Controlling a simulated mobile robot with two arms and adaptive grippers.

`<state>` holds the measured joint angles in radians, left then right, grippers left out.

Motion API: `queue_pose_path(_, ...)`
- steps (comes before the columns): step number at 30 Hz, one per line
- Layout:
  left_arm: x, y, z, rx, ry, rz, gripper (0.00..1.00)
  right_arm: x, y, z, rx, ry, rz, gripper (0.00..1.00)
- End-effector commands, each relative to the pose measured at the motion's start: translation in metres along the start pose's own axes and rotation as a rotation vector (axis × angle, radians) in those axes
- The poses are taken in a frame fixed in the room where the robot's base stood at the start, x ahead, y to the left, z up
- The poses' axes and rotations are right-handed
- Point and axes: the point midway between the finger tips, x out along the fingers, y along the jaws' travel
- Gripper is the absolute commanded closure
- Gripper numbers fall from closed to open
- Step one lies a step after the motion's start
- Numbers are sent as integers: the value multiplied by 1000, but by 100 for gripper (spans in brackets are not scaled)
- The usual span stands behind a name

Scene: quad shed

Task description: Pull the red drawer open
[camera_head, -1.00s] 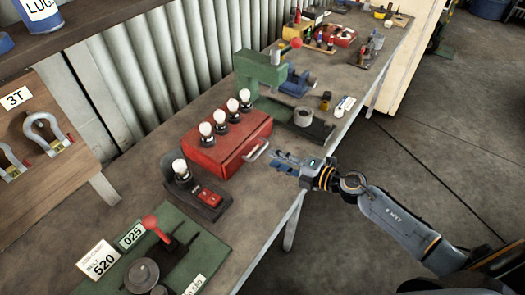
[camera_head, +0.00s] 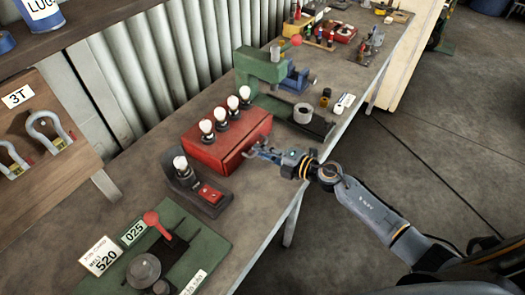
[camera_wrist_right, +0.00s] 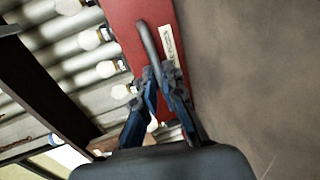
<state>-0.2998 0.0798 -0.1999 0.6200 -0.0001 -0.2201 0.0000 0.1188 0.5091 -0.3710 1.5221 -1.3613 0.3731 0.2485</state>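The red drawer unit (camera_head: 215,150) is a red metal box on the workbench, with several white bulbs on top. Its front is flush with the box, so the drawer looks closed. My right gripper (camera_head: 255,152) is at the drawer front, its fingers at the handle. In the right wrist view the grey bar handle (camera_wrist_right: 147,42) runs down between the fingertips of my right gripper (camera_wrist_right: 162,74), which look closed around its near end. The red drawer front (camera_wrist_right: 126,18) with a pale label shows behind. The fingers hide part of the handle. My left gripper is out of view.
A dark switch box (camera_head: 193,190) with a bulb stands just left of the drawer. A green press (camera_head: 262,72) stands behind it to the right. The workbench top (camera_head: 245,205) is bare in front of the drawer, and its front edge is close by.

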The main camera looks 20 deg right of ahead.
Motion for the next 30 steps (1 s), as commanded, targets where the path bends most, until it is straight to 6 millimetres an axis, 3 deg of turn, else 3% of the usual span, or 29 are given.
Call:
queue_pose_path(5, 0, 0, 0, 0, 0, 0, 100, -1, -1, 0, 0, 0, -1, 100)
queue_pose_path(8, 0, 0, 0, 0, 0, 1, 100, -12, -5, 0, 1, -1, -4, 100)
queue_pose_path(15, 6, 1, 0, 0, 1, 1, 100, -73, -22, 0, 2, 0, -9, 100)
queue_pose_path(21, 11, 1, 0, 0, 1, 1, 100, -109, -28, 0, 3, -1, -5, 100)
queue_pose_path(30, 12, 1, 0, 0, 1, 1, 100, -118, -26, 0, 0, 0, -2, 100)
